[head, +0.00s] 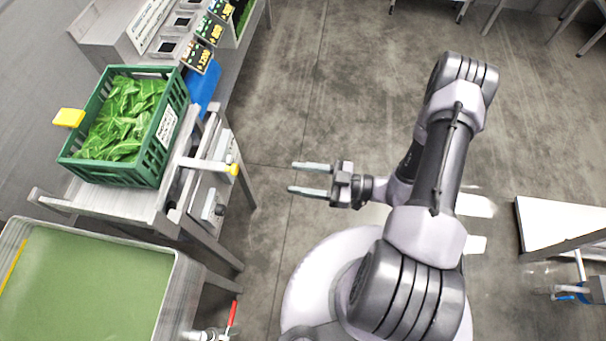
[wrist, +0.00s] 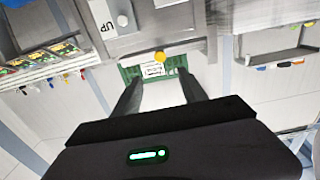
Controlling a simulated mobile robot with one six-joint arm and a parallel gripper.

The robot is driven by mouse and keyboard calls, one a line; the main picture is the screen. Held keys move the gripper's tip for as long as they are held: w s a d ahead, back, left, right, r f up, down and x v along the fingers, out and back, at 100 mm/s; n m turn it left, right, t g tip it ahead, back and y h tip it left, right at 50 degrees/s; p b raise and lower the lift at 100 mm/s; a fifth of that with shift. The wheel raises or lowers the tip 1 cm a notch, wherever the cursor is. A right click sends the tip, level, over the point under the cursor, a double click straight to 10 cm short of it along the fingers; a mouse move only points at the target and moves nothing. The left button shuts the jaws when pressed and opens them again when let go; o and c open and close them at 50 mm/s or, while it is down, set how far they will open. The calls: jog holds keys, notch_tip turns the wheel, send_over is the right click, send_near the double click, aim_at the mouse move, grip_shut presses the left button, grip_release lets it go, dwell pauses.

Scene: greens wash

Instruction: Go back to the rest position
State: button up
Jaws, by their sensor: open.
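My gripper (head: 311,178) is open and empty in the head view. It points left over the floor, to the right of the metal stand and apart from it. In the wrist view my gripper's two dark fingers (wrist: 168,92) are spread with nothing between them. A green crate (head: 151,172) full of leafy greens (head: 122,115) stands on the metal stand at the left. Part of the green crate (wrist: 130,72) and its white label show beyond the fingertips in the wrist view.
A basin of green water (head: 90,290) is at the lower left. A control box with a yellow knob (head: 234,169) juts from the stand toward my gripper. A red-handled valve (head: 233,313) is below. A white table (head: 560,222) stands at the right. The floor (head: 330,90) behind is clear.

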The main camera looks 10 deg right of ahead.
jog(key=shift+s+d, duration=0.1)
jog(key=shift+d, duration=0.1)
dwell(0.3)
